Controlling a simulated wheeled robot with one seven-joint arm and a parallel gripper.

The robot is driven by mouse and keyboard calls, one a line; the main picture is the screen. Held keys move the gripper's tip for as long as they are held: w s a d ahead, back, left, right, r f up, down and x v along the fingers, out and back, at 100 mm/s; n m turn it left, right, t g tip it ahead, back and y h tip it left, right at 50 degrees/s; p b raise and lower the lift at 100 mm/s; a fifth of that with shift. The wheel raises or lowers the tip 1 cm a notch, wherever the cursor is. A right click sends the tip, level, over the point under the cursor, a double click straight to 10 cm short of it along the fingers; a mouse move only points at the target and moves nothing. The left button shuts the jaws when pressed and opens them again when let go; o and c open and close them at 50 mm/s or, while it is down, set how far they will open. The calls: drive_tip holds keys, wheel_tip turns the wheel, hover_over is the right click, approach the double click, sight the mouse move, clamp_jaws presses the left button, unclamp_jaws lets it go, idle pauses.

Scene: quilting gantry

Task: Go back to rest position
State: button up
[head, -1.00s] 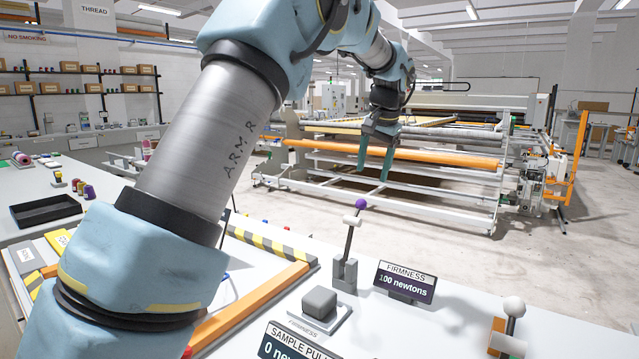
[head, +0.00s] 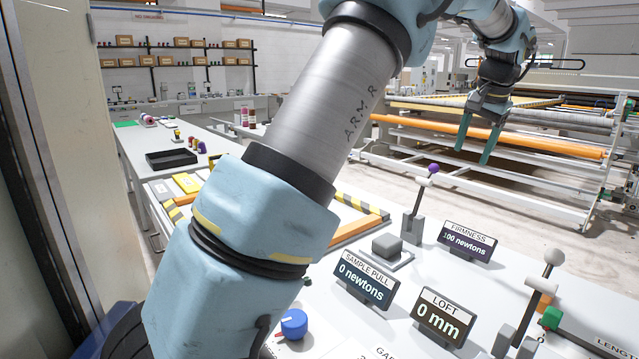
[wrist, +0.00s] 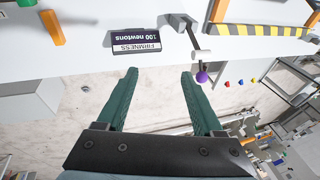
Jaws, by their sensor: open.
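My gripper (head: 476,136) is raised at the upper right of the head view, beyond the far side of the console, with its two green fingers pointing down. In the wrist view my gripper (wrist: 160,85) shows both fingers spread apart with nothing between them. The purple-knobbed lever (head: 421,196) stands upright on the console below and left of my gripper, and it also shows in the wrist view (wrist: 201,76), apart from the fingers. The FIRMNESS display (head: 467,240) beside it reads 100 newtons. My arm crosses the middle of the head view and hides part of the console.
A quilting machine (head: 500,140) stands behind. A black tray (head: 171,159) lies on the left table. Open floor separates console and machine.

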drive_tip(key=s+a+f+n+g, duration=0.15)
drive_tip(key=a+f, duration=0.35)
drive_tip(key=a, duration=0.7)
drive_tip(key=s+a+f+n, duration=0.1)
drive_tip(key=a+f+n, duration=0.25)
drive_tip(key=a, duration=0.85)
drive_tip(key=s+a+f+n, duration=0.2)
drive_tip(key=s+a+f, duration=0.2)
drive_tip(key=s+a, duration=0.4)
drive_tip(key=s+a+f+n, duration=0.2)
drive_tip(key=s+a+f, duration=0.3)
drive_tip(key=s+a, duration=0.3)
drive_tip(key=shift+a+n+g, duration=0.3)
drive_tip(key=shift+a+g, duration=0.15)
drive_tip(key=shift+a, duration=0.2)
drive_tip(key=shift+f, duration=0.1)
